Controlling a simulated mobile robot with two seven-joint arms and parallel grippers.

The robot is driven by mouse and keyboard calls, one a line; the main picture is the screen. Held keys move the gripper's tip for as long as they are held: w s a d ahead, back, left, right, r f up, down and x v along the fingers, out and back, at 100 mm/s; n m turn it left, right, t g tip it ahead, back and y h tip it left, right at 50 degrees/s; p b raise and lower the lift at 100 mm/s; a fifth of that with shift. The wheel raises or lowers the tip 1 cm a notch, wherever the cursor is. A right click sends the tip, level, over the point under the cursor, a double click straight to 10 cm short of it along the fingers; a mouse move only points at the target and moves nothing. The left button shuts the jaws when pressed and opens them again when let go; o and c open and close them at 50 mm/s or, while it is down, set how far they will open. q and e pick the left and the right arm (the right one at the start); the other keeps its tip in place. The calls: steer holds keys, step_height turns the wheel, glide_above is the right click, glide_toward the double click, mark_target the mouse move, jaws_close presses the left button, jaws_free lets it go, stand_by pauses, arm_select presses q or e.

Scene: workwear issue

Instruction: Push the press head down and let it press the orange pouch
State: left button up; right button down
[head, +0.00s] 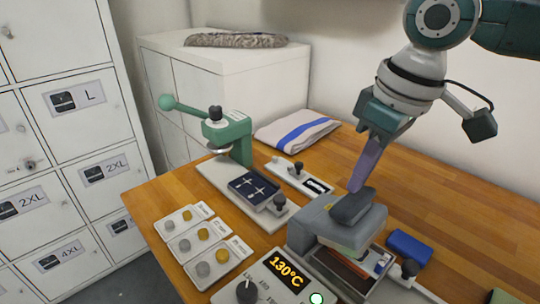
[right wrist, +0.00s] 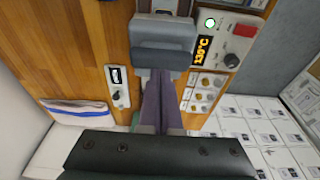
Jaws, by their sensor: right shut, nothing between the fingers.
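The press head (head: 335,222) is a grey block with a dark grip bar (head: 352,207) on its front, over the heated press at the lower middle of the head view. It also shows in the right wrist view (right wrist: 162,32). My right gripper (head: 357,186) has purple fingers, shut and empty, pointing down with the tips at the dark bar; whether they touch it I cannot tell. In the right wrist view the closed fingers (right wrist: 160,82) end at the bar. The head stands raised above a brownish bed (head: 340,268). I cannot make out the orange pouch. My left gripper is out of view.
The control box (head: 262,283) reads 130°C and has a lit green lamp. A blue pouch (head: 408,247) lies right of the press. A green lever press (head: 235,135), button cards (head: 188,232) and a folded striped cloth (head: 297,131) stand left and behind.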

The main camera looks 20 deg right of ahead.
mark_target(364, 207)
steer(key=shift+f, duration=0.25)
steer(key=shift+f+b, duration=0.3)
steer(key=shift+f, duration=0.1)
steer(key=shift+s+d+f, duration=0.25)
steer(key=shift+s+f, duration=0.3)
steer(key=shift+f, duration=0.2)
steer(key=shift+s+f, duration=0.2)
steer(key=shift+f, duration=0.1)
stand_by(0.5)
steer(key=shift+s+d+f, duration=0.15)
steer(key=shift+s+f, duration=0.05)
steer(key=shift+f, duration=0.15)
steer(key=shift+r+p, duration=0.1)
steer(key=shift+p, duration=0.25)
